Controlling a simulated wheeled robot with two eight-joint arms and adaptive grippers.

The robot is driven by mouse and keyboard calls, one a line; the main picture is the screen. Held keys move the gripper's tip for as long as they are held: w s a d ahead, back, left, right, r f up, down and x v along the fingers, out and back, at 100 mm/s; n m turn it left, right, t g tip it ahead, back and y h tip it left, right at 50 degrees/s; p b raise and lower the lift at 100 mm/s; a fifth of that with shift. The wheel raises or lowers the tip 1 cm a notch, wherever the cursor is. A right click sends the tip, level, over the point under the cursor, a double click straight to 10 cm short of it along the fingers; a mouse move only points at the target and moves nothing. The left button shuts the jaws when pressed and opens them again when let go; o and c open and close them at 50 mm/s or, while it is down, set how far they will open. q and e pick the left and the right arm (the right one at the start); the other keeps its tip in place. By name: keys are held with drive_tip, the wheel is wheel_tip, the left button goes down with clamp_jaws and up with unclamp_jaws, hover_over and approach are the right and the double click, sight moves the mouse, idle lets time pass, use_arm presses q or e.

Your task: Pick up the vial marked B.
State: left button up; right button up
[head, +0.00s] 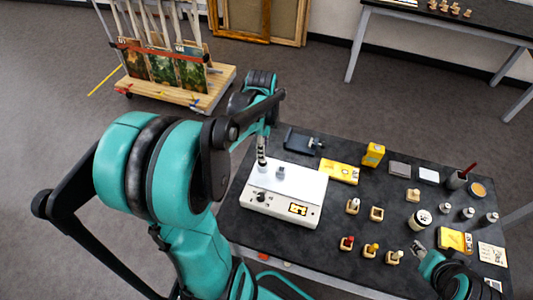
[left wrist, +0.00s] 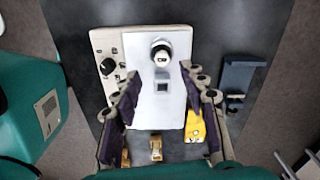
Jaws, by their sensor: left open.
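A round, dark-ringed vial-like piece with a white top (left wrist: 161,54) stands upright on the white device (left wrist: 178,110); its small dark mark is too small to read. My left gripper (left wrist: 161,88) is open above the device, its fingers on either side and apart from this piece. In the head view the left gripper (head: 262,152) is over the back left of the device (head: 283,192), and the piece cannot be made out there. Small holders with red (head: 346,243), yellow (head: 371,250) and white (head: 393,257) tops stand at the front; no letter B is readable.
A small grey block (head: 280,172) sits on the device. A dark blue stand (head: 303,142) is behind it, and a yellow item (head: 340,172) lies to its right. Several grey-capped bottles (head: 467,213) and a cup with a red tool (head: 457,180) stand at the right.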

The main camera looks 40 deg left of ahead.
sight(263, 163)
use_arm(q)
drive_tip(key=f+b, duration=0.1)
drive_tip(key=f, duration=0.2)
drive_tip(key=f+b, duration=0.1)
drive_tip(key=f, duration=0.2)
drive_tip(key=shift+w+a+f, duration=0.1)
drive_tip(key=shift+a+f, duration=0.1)
drive_tip(key=shift+f, duration=0.05)
clamp_jaws()
